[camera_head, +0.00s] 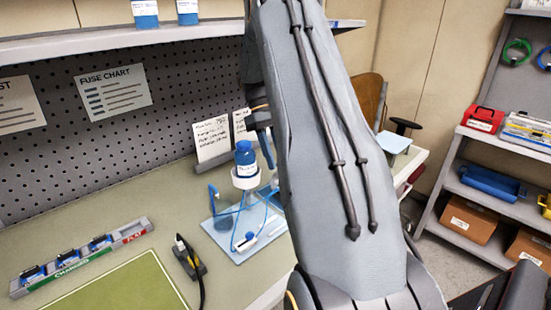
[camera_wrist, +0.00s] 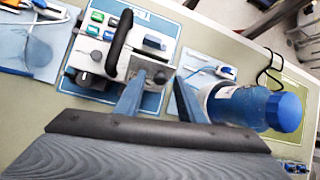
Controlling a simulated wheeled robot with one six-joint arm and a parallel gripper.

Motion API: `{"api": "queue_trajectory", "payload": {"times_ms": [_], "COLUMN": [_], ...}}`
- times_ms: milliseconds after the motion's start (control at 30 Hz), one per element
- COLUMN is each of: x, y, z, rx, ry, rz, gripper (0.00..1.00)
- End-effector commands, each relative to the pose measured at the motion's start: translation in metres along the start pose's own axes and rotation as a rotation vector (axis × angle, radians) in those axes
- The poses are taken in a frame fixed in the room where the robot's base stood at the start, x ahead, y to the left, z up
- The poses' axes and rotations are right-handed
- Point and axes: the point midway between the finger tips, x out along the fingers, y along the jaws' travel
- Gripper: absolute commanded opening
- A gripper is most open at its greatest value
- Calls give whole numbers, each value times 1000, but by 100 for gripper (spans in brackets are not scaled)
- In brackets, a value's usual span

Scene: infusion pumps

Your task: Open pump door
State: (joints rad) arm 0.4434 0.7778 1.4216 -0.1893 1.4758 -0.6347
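The pump (camera_wrist: 95,62) shows in the wrist view as a light grey unit on a blue mat, with coloured buttons and a black arched handle (camera_wrist: 120,45). I cannot make out for sure which part is its door or whether it is shut. My gripper (camera_wrist: 160,80) is open, its two blue-grey fingers apart at the pump's near right end. A small dark fitting (camera_wrist: 158,74) shows between the fingertips; I cannot tell whether they touch it. In the head view my arm covers the area where the gripper is, and no pump is visible.
A blue-capped bottle (camera_wrist: 255,106) stands close right of my gripper in the wrist view; the bottle (camera_head: 246,160) is on a stand in the head view. A charging strip (camera_head: 82,258) and a green mat (camera_head: 120,290) lie on the bench. Shelves (camera_head: 484,180) stand right.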

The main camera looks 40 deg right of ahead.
Motion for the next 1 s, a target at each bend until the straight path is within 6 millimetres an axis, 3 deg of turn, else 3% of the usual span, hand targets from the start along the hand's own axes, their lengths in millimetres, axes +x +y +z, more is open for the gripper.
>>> {"api": "queue_trajectory", "payload": {"times_ms": [500, 1000], "x": [-68, -76], "y": [0, 0], "z": [-2, 0], "rx": [0, 0], "ry": [2, 0], "rz": [1, 0], "gripper": [35, 35]}}
